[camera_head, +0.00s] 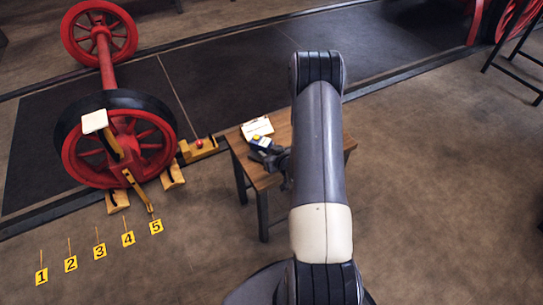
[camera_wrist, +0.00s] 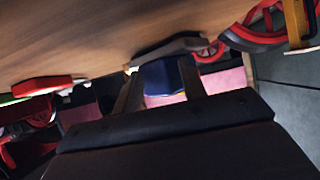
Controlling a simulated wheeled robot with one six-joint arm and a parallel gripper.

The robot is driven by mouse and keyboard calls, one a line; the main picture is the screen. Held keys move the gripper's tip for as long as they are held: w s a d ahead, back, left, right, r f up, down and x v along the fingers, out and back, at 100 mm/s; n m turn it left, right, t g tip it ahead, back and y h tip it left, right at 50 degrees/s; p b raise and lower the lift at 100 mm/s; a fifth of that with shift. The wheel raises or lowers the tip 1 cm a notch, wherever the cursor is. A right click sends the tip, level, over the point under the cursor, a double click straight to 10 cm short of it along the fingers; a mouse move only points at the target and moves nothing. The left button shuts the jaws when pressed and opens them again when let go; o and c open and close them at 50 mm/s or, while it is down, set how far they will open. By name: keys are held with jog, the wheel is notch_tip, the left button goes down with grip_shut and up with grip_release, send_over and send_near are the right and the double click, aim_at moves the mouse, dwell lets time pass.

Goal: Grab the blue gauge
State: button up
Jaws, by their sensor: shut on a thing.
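The blue gauge (camera_head: 261,142), with a small yellow part, is at the small wooden table in the head view, just beyond my gripper (camera_head: 268,154). In the wrist view my gripper (camera_wrist: 160,88) has its two fingers on either side of a dark blue body, the gauge (camera_wrist: 163,75), and is shut on it. The gauge's face is not visible there. Whether it touches the table top cannot be told.
The wooden table (camera_head: 281,140) carries a white clipboard (camera_head: 257,128) behind the gauge. A red wheelset (camera_head: 116,147) stands to the left, with yellow numbered markers (camera_head: 99,251) on the floor before it.

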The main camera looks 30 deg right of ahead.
jog(key=shift+w+r, duration=0.3)
jog(key=shift+r, duration=0.45)
grip_shut()
notch_tip(320, 180, up, 9)
jog(key=p, duration=0.1)
jog(key=shift+s+f+p, duration=0.15)
jog(key=shift+f+p, duration=0.05)
jog(key=shift+p, duration=0.15)
jog(key=o, duration=1.6)
grip_release()
jog(key=shift+o, duration=0.2)
jog(key=shift+s, duration=0.1)
